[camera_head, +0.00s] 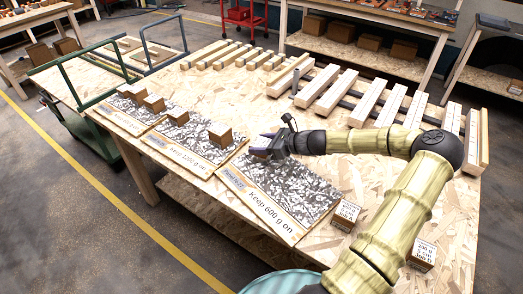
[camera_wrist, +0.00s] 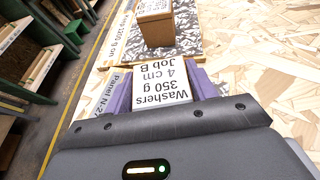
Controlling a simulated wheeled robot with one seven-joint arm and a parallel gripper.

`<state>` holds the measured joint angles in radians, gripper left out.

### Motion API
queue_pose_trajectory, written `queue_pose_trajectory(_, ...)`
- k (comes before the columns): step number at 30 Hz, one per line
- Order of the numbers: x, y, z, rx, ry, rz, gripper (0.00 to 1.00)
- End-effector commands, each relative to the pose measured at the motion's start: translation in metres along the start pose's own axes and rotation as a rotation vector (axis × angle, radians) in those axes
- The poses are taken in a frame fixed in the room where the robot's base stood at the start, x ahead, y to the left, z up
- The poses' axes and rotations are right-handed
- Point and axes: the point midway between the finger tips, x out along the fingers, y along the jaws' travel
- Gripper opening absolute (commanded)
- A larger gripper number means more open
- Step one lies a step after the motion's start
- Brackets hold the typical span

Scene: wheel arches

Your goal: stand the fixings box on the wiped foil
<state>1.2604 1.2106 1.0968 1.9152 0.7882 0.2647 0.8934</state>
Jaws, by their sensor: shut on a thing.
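My gripper (camera_head: 264,146) is shut on a white-topped box (camera_wrist: 162,84) labelled "Washers 350 g 4 cm Job B". The box sits between its purple fingers in the wrist view, and the gripper mostly hides it in the head view. The gripper is at the far left corner of the nearest speckled foil panel (camera_head: 290,188), labelled "Keep 600 g on". I cannot tell whether the box touches it. The middle panel (camera_head: 194,159), labelled "Keep 1200 g on", bears two brown boxes, one (camera_head: 220,134) near the gripper. The far panel (camera_head: 122,119) bears several boxes.
Two labelled boxes (camera_head: 346,214) (camera_head: 423,254) stand at the workbench's near right edge. Wooden strips (camera_head: 340,92) lie along the back. The bare chipboard (camera_head: 250,99) behind the panels is clear. My arm crosses the right side.

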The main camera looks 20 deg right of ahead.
Motion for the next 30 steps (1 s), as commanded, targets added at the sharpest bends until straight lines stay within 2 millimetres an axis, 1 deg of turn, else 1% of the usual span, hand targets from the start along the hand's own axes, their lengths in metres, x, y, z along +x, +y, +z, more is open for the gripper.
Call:
queue_pose_trajectory(3, 0.007, 0.000, -0.017, 0.005, -0.002, 0.001, 0.23)
queue_pose_trajectory(6, 0.011, 0.000, -0.026, 0.002, -0.002, 0.001, 0.23)
queue_pose_trajectory(15, 0.012, 0.000, -0.028, 0.001, -0.001, 0.001, 0.23)
queue_pose_trajectory(16, 0.012, 0.000, -0.029, 0.001, 0.000, 0.000, 0.58)
queue_pose_trajectory(19, 0.012, 0.000, -0.029, 0.001, 0.000, 0.000, 0.78)
queue_pose_trajectory(28, 0.011, 0.000, -0.028, 0.001, 0.000, 0.000, 0.78)
queue_pose_trajectory(30, 0.009, 0.000, -0.028, 0.001, 0.001, -0.001, 0.78)
